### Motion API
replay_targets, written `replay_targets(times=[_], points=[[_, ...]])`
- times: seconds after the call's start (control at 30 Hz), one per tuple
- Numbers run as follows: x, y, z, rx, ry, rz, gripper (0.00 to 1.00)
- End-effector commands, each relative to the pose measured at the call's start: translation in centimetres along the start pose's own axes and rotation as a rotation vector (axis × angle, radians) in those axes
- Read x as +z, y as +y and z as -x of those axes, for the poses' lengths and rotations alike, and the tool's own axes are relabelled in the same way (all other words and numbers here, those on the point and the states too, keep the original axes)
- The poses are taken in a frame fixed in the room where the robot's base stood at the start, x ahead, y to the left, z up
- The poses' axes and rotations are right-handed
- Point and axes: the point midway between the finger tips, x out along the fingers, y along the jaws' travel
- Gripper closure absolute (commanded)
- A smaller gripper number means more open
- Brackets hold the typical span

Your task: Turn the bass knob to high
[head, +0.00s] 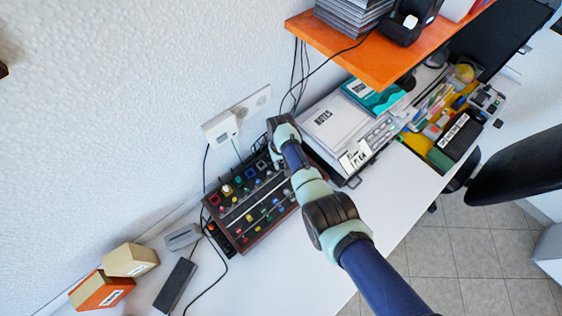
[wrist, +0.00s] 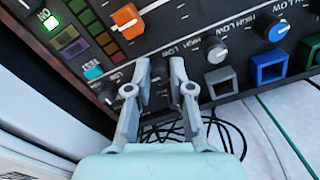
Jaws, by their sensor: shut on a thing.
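A dark mixer panel (head: 258,205) with rows of coloured knobs sits on the white desk in the head view. My gripper (wrist: 160,68) is at the panel's edge in the wrist view, its two fingers around a small dark knob between the fingertips. The knob is mostly hidden by the fingers, and I cannot read its name or its turn. "HIGH" and "LOW" labels are printed near the knobs. A grey knob (wrist: 216,50) is just right of my gripper, and a white and blue knob (wrist: 277,30) is farther right.
An orange slider (wrist: 127,20) and a lit green button (wrist: 48,19) are on the panel. Black cables lie behind the panel's edge. A paper tray (head: 343,180), an orange shelf (head: 365,60) and small boxes (head: 130,260) are nearby. The desk front is clear.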

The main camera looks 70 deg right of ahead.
Motion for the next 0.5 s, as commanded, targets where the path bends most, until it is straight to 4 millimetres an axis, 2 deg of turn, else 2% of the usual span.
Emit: replay_targets(times=[0.2, 0.5], points=[[-0.01, -0.02, 0.04, 0.0, 0.0, -0.121, 1.0], [-0.03, -0.02, 0.03, 0.0, 0.001, -0.2, 1.0]])
